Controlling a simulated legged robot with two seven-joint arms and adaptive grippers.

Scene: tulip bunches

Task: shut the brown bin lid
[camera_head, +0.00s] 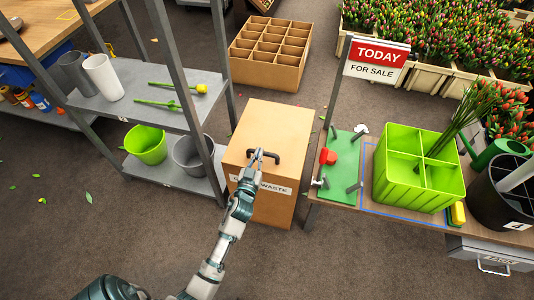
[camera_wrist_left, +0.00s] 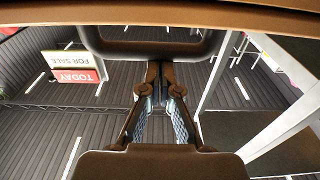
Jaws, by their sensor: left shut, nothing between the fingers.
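The brown bin (camera_head: 275,212) stands between the shelf rack and the work table, with a white label reading "WASTE" on its front. Its brown lid (camera_head: 272,120) lies flat across the top, and I see no gap under it in the head view. A dark handle (camera_head: 277,156) sits near the lid's front edge. My left gripper (camera_head: 256,156) is shut and empty, right at the handle; whether it touches is unclear. In the left wrist view the shut fingertips (camera_wrist_left: 166,72) are close to the dark handle (camera_wrist_left: 150,48), below a brown edge (camera_wrist_left: 160,14). My right gripper is not in view.
A grey shelf rack (camera_head: 185,118) with pots stands left of the bin. On the right, a table holds a green board (camera_head: 341,165), a green divided crate (camera_head: 418,190) and a sale sign (camera_head: 377,60). A cardboard divider box (camera_head: 270,52) sits behind. Floor in front is clear.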

